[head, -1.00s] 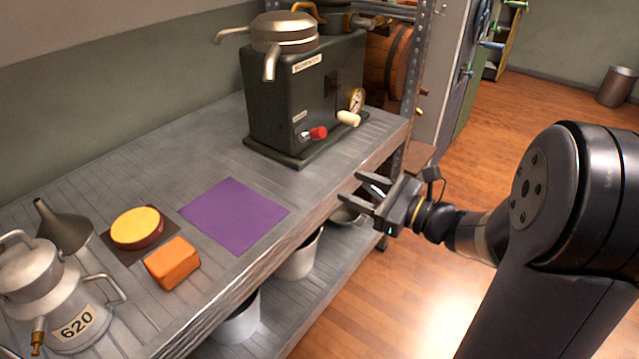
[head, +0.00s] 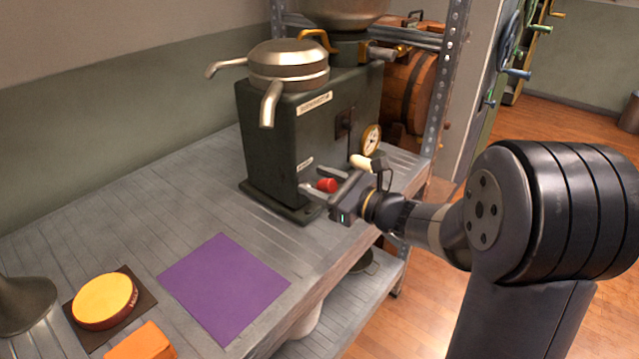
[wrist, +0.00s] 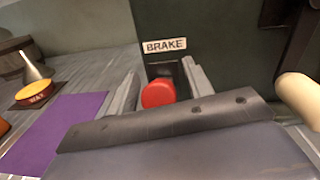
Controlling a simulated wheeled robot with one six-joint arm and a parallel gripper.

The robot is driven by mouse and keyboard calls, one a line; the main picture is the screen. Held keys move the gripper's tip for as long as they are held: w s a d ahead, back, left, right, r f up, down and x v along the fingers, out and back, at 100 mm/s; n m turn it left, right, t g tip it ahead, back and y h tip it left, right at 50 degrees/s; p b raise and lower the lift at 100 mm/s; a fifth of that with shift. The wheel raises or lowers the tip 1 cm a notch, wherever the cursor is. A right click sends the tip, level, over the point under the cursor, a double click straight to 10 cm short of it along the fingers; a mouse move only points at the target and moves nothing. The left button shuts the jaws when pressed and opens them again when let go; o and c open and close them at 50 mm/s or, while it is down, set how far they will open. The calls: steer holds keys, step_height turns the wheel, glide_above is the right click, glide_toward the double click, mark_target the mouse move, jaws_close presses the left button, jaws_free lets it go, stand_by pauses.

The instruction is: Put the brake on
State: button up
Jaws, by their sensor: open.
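The dark green machine (head: 262,140) stands on the grey workbench. On its front is a red brake knob (head: 327,185), which also shows in the wrist view (wrist: 158,93) below a white label reading BRAKE (wrist: 165,45). My gripper (head: 325,192) is open in front of the machine. In the wrist view its two fingers (wrist: 160,88) reach forward on either side of the red knob. I cannot tell whether either finger touches it. The knob's lever is mostly hidden behind the knob and gripper.
A cream handle (head: 362,163) and a brass gauge (head: 371,139) sit close to the right of the knob. A purple mat (head: 225,285), a yellow-topped wax tin (head: 103,300) and an orange block (head: 142,343) lie on the bench to the left.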

jaws_close()
stand_by(0.6)
